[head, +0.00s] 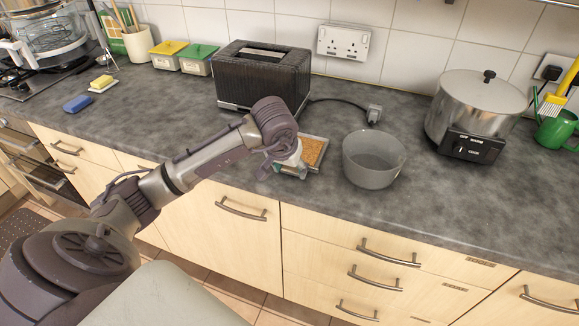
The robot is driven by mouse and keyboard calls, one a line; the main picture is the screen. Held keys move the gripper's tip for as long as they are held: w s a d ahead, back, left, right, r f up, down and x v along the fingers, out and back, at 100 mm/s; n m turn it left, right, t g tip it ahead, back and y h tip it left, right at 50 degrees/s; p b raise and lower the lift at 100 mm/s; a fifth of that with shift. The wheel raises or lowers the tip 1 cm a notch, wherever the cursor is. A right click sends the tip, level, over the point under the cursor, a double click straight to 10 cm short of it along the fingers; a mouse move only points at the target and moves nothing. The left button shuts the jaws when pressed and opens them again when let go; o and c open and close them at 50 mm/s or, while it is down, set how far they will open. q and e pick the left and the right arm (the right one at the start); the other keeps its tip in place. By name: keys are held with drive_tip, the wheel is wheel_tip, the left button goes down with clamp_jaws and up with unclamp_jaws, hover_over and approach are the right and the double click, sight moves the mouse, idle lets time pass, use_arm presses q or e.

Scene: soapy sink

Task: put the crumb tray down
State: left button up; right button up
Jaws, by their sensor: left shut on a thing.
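The crumb tray (313,150) is a shallow, light-rimmed tray with an orange-brown inside. It shows in the head view at the middle of the counter, in front of the toaster and left of a grey bowl. My left gripper (287,171) is at the tray's near left side and is shut on it. The wrist hides the tray's left part and most of the fingers. I cannot tell whether the tray touches the counter. The black toaster (262,77) stands behind my left arm. My right gripper is not in view.
The grey bowl (373,163) stands close to the tray's right. A steel cooker (477,105) and a plug (374,113) are further right. A blue sponge (77,103) and yellow soap (102,82) lie at left.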

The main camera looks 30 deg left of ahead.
use_arm(q)
drive_tip(key=shift+f, duration=0.15)
drive_tip(key=o, duration=1.1)
drive_tip(key=shift+o, duration=0.2)
drive_tip(key=shift+s+r, duration=0.1)
drive_tip(key=shift+r, duration=0.4)
drive_tip(key=b+v, duration=0.1)
drive_tip(key=v, duration=1)
drive_tip(key=shift+s+r, duration=0.1)
drive_tip(key=shift+r, duration=0.05)
